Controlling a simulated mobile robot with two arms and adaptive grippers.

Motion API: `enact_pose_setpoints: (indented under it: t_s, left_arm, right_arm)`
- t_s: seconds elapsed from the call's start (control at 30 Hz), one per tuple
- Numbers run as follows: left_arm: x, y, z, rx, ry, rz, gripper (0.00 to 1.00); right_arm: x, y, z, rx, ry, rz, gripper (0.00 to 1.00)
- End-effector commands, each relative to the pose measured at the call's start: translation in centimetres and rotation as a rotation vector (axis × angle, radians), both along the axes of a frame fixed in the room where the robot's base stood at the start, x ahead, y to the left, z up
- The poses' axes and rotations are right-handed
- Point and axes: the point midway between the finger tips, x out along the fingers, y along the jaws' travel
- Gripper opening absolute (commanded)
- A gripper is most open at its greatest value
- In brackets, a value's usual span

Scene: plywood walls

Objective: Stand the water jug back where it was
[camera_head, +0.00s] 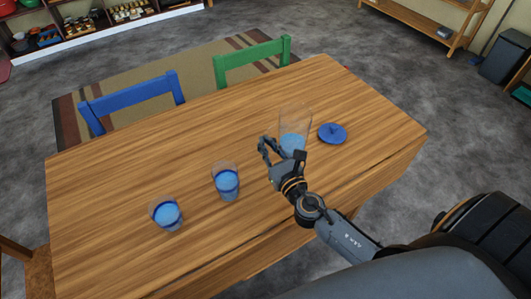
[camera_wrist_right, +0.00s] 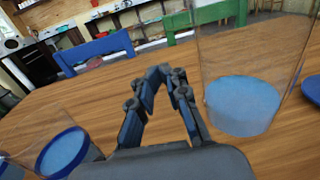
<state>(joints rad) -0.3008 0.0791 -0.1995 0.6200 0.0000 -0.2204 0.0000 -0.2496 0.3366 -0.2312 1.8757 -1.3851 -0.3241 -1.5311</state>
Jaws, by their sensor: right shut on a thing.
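The water jug (camera_head: 295,120) is clear, upright and partly filled with blue-tinted water, over the right part of the wooden table (camera_head: 120,190). It also shows in the right wrist view (camera_wrist_right: 242,103), just right of the fingers. My right gripper (camera_head: 280,150) is at the jug's near left side, its fingertips drawn together (camera_wrist_right: 162,75), shut on the jug. The gripped part, perhaps a clear handle, is hard to make out. The jug's base is partly hidden in the head view, so I cannot tell whether it touches the table. My left gripper is not in view.
Two glasses of water with blue bands, one (camera_head: 226,182) nearer the jug and one (camera_head: 167,214) farther left, stand on the table. A blue lid (camera_head: 332,133) lies right of the jug. Blue (camera_head: 132,99) and green (camera_head: 252,61) chairs line the far edge. The table's far left is clear.

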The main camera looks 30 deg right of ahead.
Motion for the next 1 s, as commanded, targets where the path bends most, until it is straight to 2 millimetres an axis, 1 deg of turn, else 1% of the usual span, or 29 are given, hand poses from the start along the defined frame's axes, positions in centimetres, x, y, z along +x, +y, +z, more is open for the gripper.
enact_pose_setpoints:
  t_s: [0.03, 0.1, 0.2, 0.3, 0.53, 0.67, 0.7, 0.77, 0.8, 1.0]
  left_arm:
    - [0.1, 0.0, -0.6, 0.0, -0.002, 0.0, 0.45]
    - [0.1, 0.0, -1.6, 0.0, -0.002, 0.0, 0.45]
    - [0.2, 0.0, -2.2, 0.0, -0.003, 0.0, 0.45]
    - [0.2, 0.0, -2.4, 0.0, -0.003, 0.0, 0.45]
    - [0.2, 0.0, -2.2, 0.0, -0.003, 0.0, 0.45]
    - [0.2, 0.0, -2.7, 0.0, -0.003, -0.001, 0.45]
    - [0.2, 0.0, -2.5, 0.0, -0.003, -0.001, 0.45]
    - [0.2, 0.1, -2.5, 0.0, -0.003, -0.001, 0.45]
    - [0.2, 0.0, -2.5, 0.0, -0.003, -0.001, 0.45]
    - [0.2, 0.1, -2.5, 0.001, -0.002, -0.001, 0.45]
  right_arm:
    - [0.6, 0.2, -0.8, 0.001, -0.002, 0.0, 0.0]
    - [0.5, 0.2, -2.2, 0.0, 0.0, 0.0, 0.0]
    - [0.4, 0.1, -3.3, -0.002, 0.0, 0.0, 0.0]
    - [0.4, 0.1, -3.6, -0.001, -0.001, 0.0, 0.0]
    - [0.4, 0.1, -3.4, -0.001, -0.001, 0.0, 0.0]
    - [0.4, 0.1, -3.9, -0.001, -0.001, 0.0, 0.0]
    - [0.4, 0.1, -3.8, 0.0, 0.0, 0.0, 0.17]
    - [0.4, 0.1, -3.8, 0.0, 0.001, 0.0, 0.29]
    - [0.4, 0.1, -3.8, 0.0, 0.001, 0.0, 0.37]
    - [0.4, 0.1, -3.8, 0.0, 0.001, 0.0, 0.38]
